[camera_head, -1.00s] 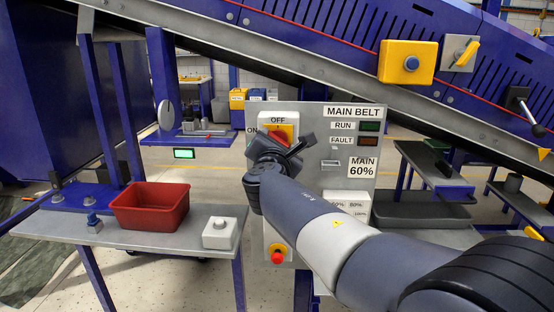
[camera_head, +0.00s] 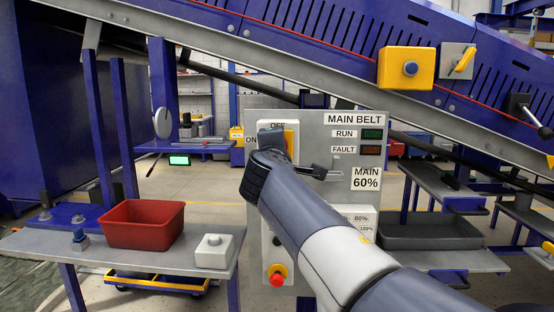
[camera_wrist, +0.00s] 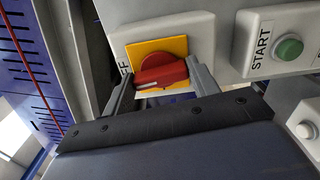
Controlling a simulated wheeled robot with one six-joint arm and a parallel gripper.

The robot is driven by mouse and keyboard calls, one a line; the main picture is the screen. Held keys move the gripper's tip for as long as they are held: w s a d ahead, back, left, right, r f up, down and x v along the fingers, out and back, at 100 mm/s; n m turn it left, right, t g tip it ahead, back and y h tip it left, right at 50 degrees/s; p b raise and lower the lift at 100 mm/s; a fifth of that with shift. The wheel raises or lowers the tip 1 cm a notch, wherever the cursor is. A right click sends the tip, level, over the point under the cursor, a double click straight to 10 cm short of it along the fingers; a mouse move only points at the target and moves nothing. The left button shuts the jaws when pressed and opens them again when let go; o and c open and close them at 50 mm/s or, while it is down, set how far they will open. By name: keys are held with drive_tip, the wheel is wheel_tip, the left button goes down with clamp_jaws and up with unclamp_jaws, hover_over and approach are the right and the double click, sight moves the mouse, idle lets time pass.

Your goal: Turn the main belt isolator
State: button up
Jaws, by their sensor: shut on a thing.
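The main belt isolator is a red rotary handle (camera_wrist: 163,72) on a yellow plate (camera_wrist: 155,48) on a pale box, seen in the wrist view. A pale mark shows at its left end, on the side of the partly hidden OFF lettering. My gripper (camera_wrist: 160,82) is shut on the handle, with a grey finger on either side. In the head view the yellow plate (camera_head: 291,138) shows only partly below the OFF label. My wrist hides the handle there, and the ON label (camera_head: 251,141) is at its left.
The grey MAIN BELT panel (camera_head: 312,125) carries RUN (camera_head: 372,134) and FAULT (camera_head: 370,150) lamps. A green START button (camera_wrist: 288,48) is beside the isolator. A red stop button (camera_head: 277,279) is below. A red bin (camera_head: 143,225) stands on the left bench; the inclined conveyor (camera_head: 300,75) passes overhead.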

drive_tip(key=shift+f+m+b, duration=0.15)
drive_tip(key=shift+m+b, duration=0.25)
drive_tip(key=shift+m, duration=0.1)
drive_tip(key=o, duration=1)
drive_tip(key=s+b, duration=0.1)
drive_tip(key=s, duration=1)
drive_tip(key=shift+a, duration=0.15)
drive_tip(key=shift+w, duration=0.1)
